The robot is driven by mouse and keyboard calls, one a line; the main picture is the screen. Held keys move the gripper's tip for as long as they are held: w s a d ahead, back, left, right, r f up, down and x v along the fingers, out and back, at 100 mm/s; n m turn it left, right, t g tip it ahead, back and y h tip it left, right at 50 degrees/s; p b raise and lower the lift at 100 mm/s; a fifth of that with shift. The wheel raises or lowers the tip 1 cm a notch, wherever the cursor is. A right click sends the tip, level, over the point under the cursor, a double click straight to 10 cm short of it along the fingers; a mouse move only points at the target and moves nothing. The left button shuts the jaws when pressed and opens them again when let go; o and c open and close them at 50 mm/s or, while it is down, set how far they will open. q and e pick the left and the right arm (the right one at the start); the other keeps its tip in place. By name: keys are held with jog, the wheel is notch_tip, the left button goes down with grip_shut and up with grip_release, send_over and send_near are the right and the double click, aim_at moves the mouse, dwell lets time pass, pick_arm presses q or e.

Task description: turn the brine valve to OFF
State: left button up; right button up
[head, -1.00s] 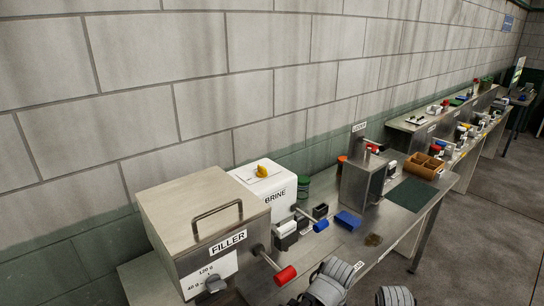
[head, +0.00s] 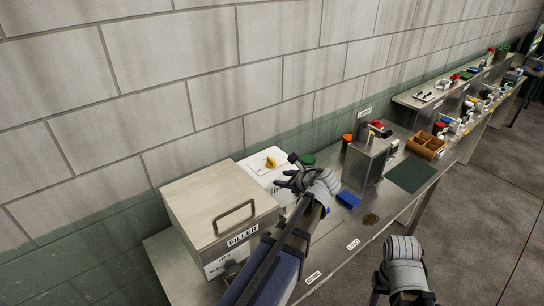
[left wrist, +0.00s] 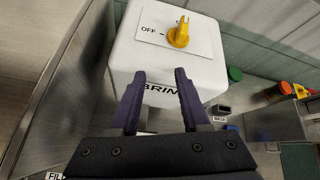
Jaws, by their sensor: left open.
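The brine valve is a yellow knob (head: 270,162) on top of a white BRINE box (head: 256,167). In the left wrist view the knob (left wrist: 179,35) stands on a white plate (left wrist: 155,27) marked OFF to its left. The knob's grip runs up and down in that view, not along the OFF mark. My left gripper (head: 283,180) is beside the box's right side in the head view. In the left wrist view its open, empty fingers (left wrist: 160,76) point at the box's front upper edge, short of the knob. My right arm (head: 405,262) shows at the bottom; its fingers are not clear.
The steel FILLER box (head: 222,208) with a handle stands left of the brine box. A green-lidded jar (head: 307,160), a steel stand (head: 367,165) and a blue block (head: 348,199) are to the right. The wall is close behind the bench.

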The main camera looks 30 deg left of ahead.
aim_at(272, 160)
pick_arm(q)
jog(key=w+a+m+b, duration=0.1)
jog(key=w+a, duration=0.1)
jog(key=w+a+m+y, duration=0.1)
jog(key=a+m, duration=0.1)
jog(key=w+a+r+m+t+b, duration=0.1)
jog(key=w+a, duration=0.1)
jog(key=shift+w+a+m+y+b, duration=0.3)
jog(key=shift+a+y, duration=0.05)
jog(key=shift+y, duration=0.05)
jog(key=shift+x, duration=0.85)
jog(key=shift+r, duration=0.15)
grip_shut()
